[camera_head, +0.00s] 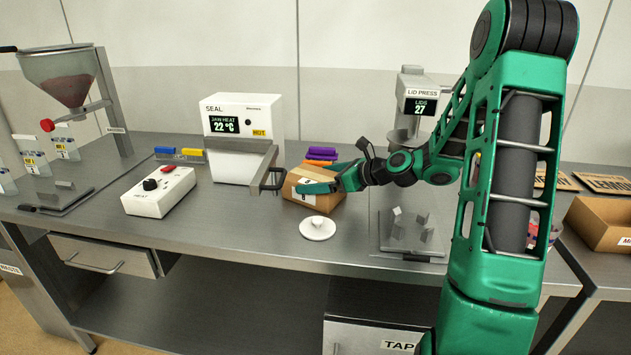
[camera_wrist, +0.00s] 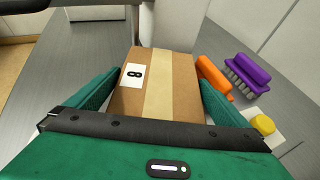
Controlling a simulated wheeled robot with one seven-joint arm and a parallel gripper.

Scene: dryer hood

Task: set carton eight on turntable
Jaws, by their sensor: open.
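Carton eight (camera_wrist: 165,80) is a brown box with a tan tape strip and a white label reading 8. My gripper (camera_wrist: 150,95) is open, with one green finger on each side of the carton. I cannot tell whether the fingers touch it. In the head view my gripper (camera_head: 318,188) partly covers the carton. I cannot make out a clear turntable; the carton hides what is under it.
The sealer (camera_head: 240,130) stands left of the carton, its metal jaw arm reaching close to it. Purple and orange brushes (camera_wrist: 240,75) lie beside the carton. The lid press (camera_head: 415,110) stands to the right.

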